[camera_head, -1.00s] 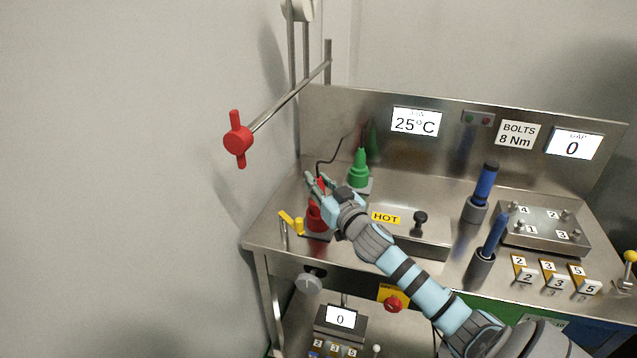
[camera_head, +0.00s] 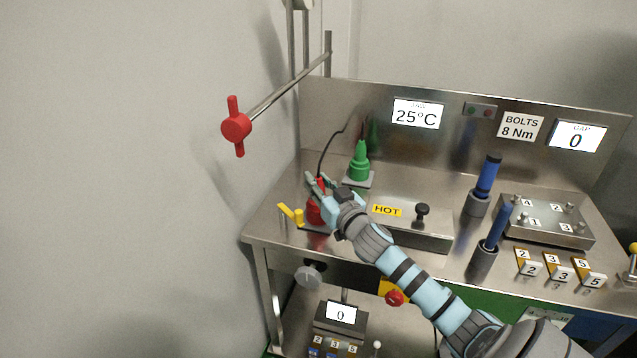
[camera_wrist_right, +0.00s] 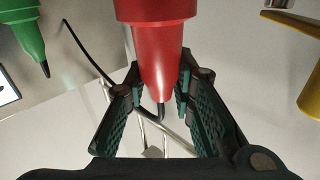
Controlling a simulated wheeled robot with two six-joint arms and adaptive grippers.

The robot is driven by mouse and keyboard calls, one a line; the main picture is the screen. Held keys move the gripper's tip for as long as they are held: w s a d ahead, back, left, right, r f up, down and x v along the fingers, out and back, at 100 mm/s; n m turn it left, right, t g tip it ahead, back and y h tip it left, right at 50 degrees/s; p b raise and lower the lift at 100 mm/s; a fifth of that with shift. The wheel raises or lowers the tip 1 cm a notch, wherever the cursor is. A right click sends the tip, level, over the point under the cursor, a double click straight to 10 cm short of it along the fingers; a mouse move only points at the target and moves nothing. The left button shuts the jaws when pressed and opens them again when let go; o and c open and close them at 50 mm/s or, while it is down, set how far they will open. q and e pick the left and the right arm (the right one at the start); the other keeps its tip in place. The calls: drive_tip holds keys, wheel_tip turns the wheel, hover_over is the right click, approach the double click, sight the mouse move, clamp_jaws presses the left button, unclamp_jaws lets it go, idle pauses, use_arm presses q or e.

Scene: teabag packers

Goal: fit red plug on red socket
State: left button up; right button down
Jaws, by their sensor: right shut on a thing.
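The red plug (camera_wrist_right: 160,75) is between the fingers of my right gripper (camera_wrist_right: 162,98), which is shut on its narrow part. A black cable leaves its thin end. In the head view my right gripper (camera_head: 320,190) is over the left end of the bench. The red socket (camera_head: 315,212) shows just below the fingers, with the plug upright in line above it. The two look touching, but the hand hides the join, so I cannot tell whether the plug is fully seated. My left gripper is not in view.
A green plug and socket (camera_head: 359,164) stand behind the hand. A yellow lever (camera_head: 291,214) is close on the left of the red socket. The metal box marked HOT (camera_head: 415,229) is to the right. A red-handled rod (camera_head: 236,127) juts out at upper left.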

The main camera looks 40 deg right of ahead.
drive_tip(key=c, duration=1.3)
unclamp_jaws()
drive_tip(key=shift+s, duration=0.15)
drive_tip(key=s, duration=0.4)
drive_tip(key=s+a, duration=0.1)
drive_tip(key=s, duration=0.2)
drive_tip(key=s+a, duration=0.1)
drive_tip(key=s, duration=0.3)
drive_tip(key=shift+s+a, duration=0.15)
drive_tip(key=shift+s, duration=0.15)
